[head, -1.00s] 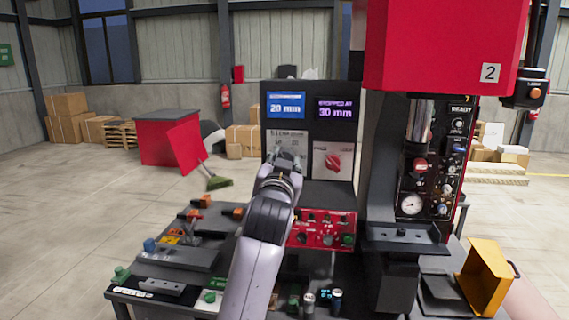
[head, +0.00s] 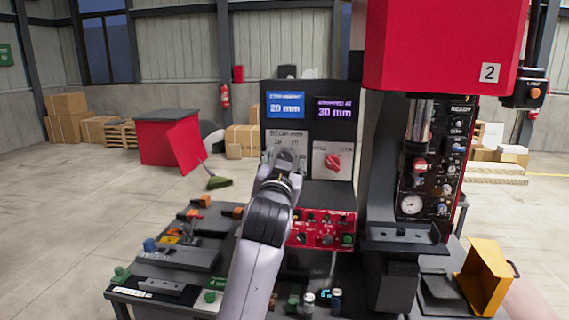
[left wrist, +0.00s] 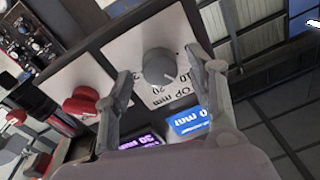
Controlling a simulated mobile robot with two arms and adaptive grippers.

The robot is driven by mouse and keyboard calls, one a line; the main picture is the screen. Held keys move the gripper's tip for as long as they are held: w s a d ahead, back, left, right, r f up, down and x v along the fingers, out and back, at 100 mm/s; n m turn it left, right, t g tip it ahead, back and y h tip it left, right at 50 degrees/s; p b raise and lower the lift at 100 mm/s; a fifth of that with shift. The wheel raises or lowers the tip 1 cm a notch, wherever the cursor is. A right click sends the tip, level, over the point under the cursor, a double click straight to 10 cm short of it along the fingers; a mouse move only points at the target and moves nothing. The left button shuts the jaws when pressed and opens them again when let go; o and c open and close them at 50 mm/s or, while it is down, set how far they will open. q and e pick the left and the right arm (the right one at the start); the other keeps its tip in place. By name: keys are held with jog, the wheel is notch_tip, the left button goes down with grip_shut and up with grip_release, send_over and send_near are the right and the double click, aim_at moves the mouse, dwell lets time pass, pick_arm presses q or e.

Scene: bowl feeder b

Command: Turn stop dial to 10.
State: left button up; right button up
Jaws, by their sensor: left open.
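The stop dial is a round grey knob (left wrist: 158,66) on a white plate marked "OP mm", seen upside down in the left wrist view. My left gripper (left wrist: 157,70) is open, with one finger on each side of the knob. I cannot tell whether the fingers touch it. In the head view my left gripper (head: 284,158) covers the knob and part of its plate. The blue screen (head: 286,106) above reads 20 mm. The purple screen (head: 335,109) reads 30 mm. My right gripper is not in view.
A red selector knob (head: 333,162) sits on the white plate just right of the dial. Below is a red button panel (head: 322,231). The red press (head: 445,45) stands close on the right. Several fixtures lie on the bench at the left.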

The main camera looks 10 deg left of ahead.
pick_arm(q)
jog(key=s, duration=0.7)
jog(key=shift+d+f, duration=0.2)
jog(key=shift+f, duration=0.05)
jog(key=shift+f, duration=0.1)
